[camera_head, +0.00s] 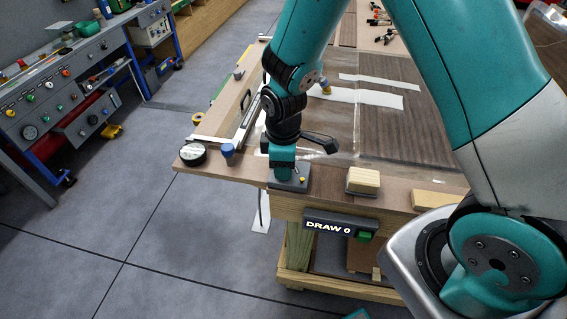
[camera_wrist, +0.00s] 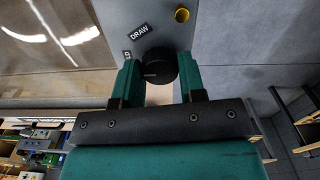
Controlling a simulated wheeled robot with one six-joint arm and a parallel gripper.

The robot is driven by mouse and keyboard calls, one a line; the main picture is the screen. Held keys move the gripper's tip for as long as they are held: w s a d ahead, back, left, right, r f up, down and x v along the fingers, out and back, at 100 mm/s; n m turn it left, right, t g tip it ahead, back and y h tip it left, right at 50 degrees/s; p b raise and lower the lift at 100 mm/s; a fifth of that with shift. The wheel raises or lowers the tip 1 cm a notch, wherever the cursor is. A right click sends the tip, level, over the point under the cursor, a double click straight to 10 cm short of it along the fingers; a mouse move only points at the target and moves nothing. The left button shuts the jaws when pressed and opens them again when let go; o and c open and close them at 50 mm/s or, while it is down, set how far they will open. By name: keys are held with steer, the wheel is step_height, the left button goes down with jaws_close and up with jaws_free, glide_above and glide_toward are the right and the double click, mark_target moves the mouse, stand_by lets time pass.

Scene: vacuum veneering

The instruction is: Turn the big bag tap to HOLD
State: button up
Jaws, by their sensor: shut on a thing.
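The big bag tap is a round black knob (camera_wrist: 158,64) on a grey plate (camera_wrist: 165,28), seen in the wrist view. A DRAW label (camera_wrist: 139,32) lies beyond the knob, and a second label (camera_wrist: 127,55), partly hidden by the left finger, shows only its end letters. My gripper (camera_wrist: 159,75) is shut on the knob, one finger on each side. In the head view my gripper (camera_head: 283,172) points down over the plate (camera_head: 290,184) at the table's front edge and hides the knob. I cannot tell which label the knob points to.
A small yellow peg (camera_head: 302,180) stands on the plate. A sign reading DRAW 0 (camera_head: 328,226) with a green block is on the table front. A workbench (camera_head: 70,75) stands left.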

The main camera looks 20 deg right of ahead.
steer(key=o, duration=0.9)
step_height(320, 180, up, 18)
steer(key=shift+f+b, duration=0.25)
steer(key=shift+b, duration=0.5)
steer(key=s+a+r+m+y, duration=0.1)
steer(key=s, duration=0.5)
steer(key=s+a+r+m+y, duration=0.1)
steer(key=s+a+r+m, duration=0.1)
steer(key=s, duration=0.4)
steer(key=s+a+r+m+y, duration=0.1)
steer(key=s+r+m+y, duration=0.1)
steer(key=s, duration=0.4)
steer(key=shift+s+a, duration=0.2)
steer(key=shift+a, duration=0.05)
